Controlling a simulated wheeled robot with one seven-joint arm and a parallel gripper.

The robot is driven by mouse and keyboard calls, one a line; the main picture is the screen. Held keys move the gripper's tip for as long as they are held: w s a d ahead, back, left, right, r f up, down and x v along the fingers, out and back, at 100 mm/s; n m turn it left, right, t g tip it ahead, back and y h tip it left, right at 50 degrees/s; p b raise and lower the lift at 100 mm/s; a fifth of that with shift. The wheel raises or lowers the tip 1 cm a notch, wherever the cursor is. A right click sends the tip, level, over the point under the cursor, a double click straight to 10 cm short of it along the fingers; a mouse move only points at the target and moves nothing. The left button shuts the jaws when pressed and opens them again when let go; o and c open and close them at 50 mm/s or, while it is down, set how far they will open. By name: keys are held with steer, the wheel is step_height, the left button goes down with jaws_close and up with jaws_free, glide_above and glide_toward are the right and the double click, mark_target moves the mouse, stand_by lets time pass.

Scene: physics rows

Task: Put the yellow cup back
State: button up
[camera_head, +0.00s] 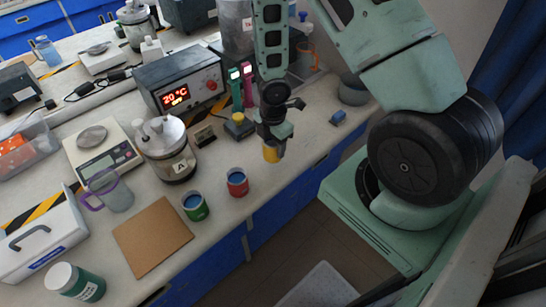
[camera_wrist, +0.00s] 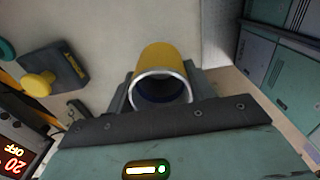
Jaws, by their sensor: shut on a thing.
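The yellow cup (camera_head: 272,153) hangs in my gripper (camera_head: 271,138) near the bench's front edge in the head view. In the wrist view the yellow cup (camera_wrist: 163,62) shows its metallic rim and dark inside, between the fingers of my gripper (camera_wrist: 160,92). My gripper is shut on it. A red cup (camera_head: 237,184) and a green cup (camera_head: 195,208) stand on the bench to the left of it. Whether the yellow cup touches the bench is hard to tell.
A brown square board (camera_head: 152,238) lies left of the green cup.

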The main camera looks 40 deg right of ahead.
mark_target(273, 154)
steer(key=shift+f+b, duration=0.5)
steer(key=shift+f, duration=1.55)
steer(key=shift+f, duration=0.15)
steer(key=o, duration=1.1)
steer(key=shift+c, duration=0.2)
